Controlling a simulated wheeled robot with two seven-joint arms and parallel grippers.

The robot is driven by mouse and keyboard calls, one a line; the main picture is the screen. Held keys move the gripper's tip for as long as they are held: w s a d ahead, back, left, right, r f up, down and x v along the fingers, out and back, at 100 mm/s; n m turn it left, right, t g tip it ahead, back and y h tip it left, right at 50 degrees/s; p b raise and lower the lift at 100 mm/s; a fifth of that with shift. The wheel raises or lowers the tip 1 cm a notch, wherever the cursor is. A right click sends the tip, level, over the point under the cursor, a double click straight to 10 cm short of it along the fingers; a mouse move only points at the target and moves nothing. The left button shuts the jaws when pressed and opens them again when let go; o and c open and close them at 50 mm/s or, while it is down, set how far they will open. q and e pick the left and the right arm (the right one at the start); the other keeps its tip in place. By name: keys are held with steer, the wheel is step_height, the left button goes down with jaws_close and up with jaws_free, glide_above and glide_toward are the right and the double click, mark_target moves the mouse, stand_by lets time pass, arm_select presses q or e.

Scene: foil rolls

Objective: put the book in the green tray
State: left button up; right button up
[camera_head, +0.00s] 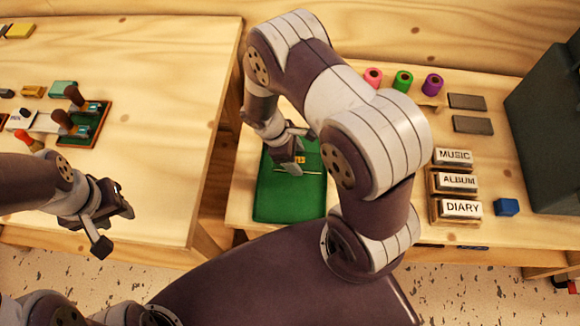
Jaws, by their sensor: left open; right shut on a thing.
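The green tray (275,208) lies on the right-hand table, partly behind my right arm. My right gripper (288,163) is over the tray's back part, pointing down, and is shut on the book (300,160). Only a small part of the book shows, with yellow lettering and a pale edge; the gripper and arm hide the rest. I cannot tell whether the book touches the tray floor. My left gripper (112,222) is open and empty, in front of the left table's near edge, far from the tray.
Blocks labelled MUSIC (454,156), ALBUM (458,181) and DIARY (461,208) stand at the right, beside a blue block (507,207). Pink, green and purple rolls (403,81) stand behind. A dark box (550,130) fills the far right. A gap separates the tables.

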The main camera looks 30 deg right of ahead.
mark_target(290, 175)
steer(key=f, duration=0.1)
steer(key=a+f, duration=0.1)
steer(key=f, duration=0.2)
steer(key=shift+s+a+f, duration=0.2)
steer(key=shift+a+f, duration=0.05)
steer(key=shift+w+f, duration=0.15)
steer(key=shift+f, duration=0.1)
steer(key=shift+f, duration=0.2)
steer(key=o, duration=1.1)
